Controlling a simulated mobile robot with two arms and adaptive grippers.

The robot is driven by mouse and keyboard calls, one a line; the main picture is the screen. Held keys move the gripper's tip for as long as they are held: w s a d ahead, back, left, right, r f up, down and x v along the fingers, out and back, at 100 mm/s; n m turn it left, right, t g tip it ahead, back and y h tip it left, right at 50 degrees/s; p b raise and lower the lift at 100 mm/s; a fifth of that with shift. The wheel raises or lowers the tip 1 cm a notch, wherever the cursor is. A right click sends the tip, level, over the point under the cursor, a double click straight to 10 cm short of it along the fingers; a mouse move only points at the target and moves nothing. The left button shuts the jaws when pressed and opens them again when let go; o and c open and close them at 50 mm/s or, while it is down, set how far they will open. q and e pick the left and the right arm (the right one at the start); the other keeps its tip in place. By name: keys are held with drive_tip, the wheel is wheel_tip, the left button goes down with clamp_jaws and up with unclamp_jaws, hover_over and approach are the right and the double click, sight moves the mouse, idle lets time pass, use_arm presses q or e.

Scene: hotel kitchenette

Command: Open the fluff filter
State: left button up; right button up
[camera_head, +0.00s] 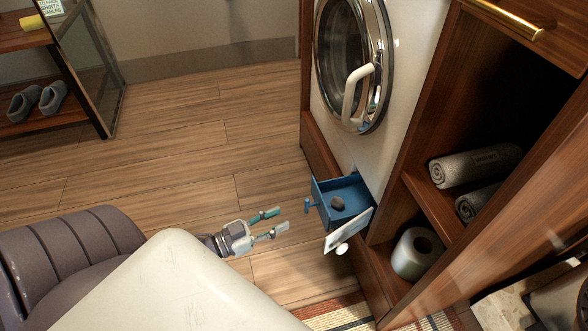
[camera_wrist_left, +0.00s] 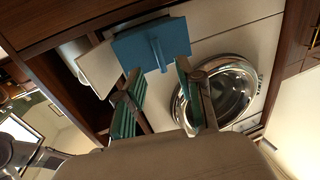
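The fluff filter (camera_head: 347,192) is a blue box that juts out from the bottom of the white washing machine (camera_head: 395,95). A dark grey lump (camera_head: 338,203) lies in it. Its blue handle (camera_head: 310,204) points toward my left gripper. A white flap (camera_head: 345,229) with a round knob (camera_head: 342,249) stands swung out beside the box. My left gripper (camera_head: 282,221) is open and empty, a short way left of the filter and apart from it. In the left wrist view, the filter's blue front (camera_wrist_left: 135,48) and handle (camera_wrist_left: 158,54) show beyond the open fingers (camera_wrist_left: 158,77). My right gripper is not in view.
The washer's round door (camera_head: 352,65) is above the filter. Wooden shelves with rolled towels (camera_head: 475,165) and a paper roll (camera_head: 417,252) stand at right. A striped rug (camera_head: 335,313) lies in front. The wooden floor (camera_head: 190,130) at left is clear.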

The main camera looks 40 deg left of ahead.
use_arm(q)
drive_tip(key=shift+v, duration=1.55)
